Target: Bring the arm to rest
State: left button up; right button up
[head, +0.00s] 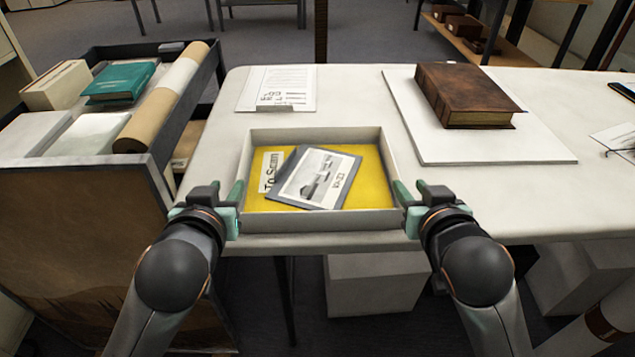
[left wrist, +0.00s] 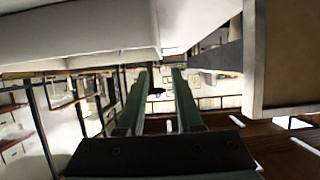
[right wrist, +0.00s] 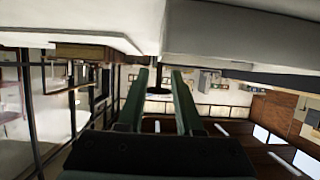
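My left gripper (head: 234,207) is just outside the left wall of an open, shallow grey tray (head: 320,226), at its front left corner. My right gripper (head: 408,207) is just outside the tray's front right corner. Both wrist views show the green fingers of the left gripper (left wrist: 160,92) and the right gripper (right wrist: 160,92) apart, with nothing between them. Whether the fingers touch the tray walls cannot be told. Inside the tray lie a yellow "To Scan" folder (head: 367,165) and a grey-bordered photograph (head: 315,178) across it.
The tray stands at the front edge of the white table (head: 350,100). A brown book (head: 465,92) lies on a white board (head: 430,145) at right. A paper sheet (head: 280,85) lies behind the tray. A cart (head: 100,165) with boxes and a rolled tube (head: 165,95) stands at left.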

jog(key=shift+s+r, duration=0.25)
jog(key=shift+s, duration=0.45)
pick_arm(q)
jog(key=shift+d, duration=0.1)
